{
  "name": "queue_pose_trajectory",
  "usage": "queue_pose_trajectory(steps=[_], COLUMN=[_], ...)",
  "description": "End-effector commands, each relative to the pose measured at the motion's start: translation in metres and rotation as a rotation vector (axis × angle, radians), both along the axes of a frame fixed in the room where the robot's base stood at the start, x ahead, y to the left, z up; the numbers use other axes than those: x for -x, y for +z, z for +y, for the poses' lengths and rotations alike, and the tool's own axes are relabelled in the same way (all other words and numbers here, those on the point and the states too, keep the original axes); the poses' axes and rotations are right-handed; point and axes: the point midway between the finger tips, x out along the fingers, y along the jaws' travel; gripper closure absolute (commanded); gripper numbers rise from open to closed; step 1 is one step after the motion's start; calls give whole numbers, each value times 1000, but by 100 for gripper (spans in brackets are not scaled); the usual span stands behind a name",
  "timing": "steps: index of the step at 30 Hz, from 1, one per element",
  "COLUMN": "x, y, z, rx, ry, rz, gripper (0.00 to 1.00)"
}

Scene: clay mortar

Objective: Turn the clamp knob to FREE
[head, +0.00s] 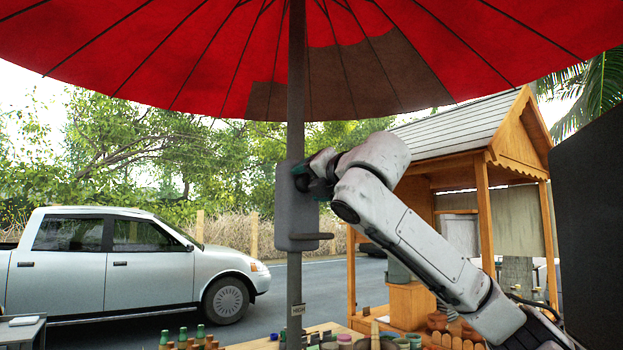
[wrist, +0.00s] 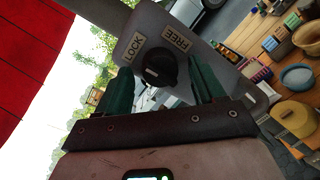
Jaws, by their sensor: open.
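The clamp is a grey box (head: 288,212) on the umbrella pole (head: 296,100). In the wrist view its plate (wrist: 205,55) carries a LOCK label (wrist: 133,46) at the left and a FREE label (wrist: 177,39) at the right. The round black clamp knob (wrist: 160,65) sits below these labels; I cannot tell for sure which label it points to. My gripper (wrist: 162,72) is open, with one green finger on each side of the knob. Contact is not clear. In the head view my gripper (head: 306,178) is at the clamp's upper part and hides the knob.
A red umbrella canopy (head: 180,60) spreads overhead. A flat bar (head: 310,236) sticks out low on the clamp. A HIGH label (head: 297,310) is on the pole below. Bottles (head: 200,333) and jars stand on a wooden table beneath. A wooden stall (head: 483,215) stands behind my arm.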

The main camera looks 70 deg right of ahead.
Motion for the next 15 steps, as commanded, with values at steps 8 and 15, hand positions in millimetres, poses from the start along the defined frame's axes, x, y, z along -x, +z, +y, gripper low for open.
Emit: queue_pose_trajectory(steps=[8, 15], x=[-1, -1], y=[0, 0], z=[-1, 0], rx=[0, 0], ry=[0, 0], rz=[0, 0], gripper=[33, 56])
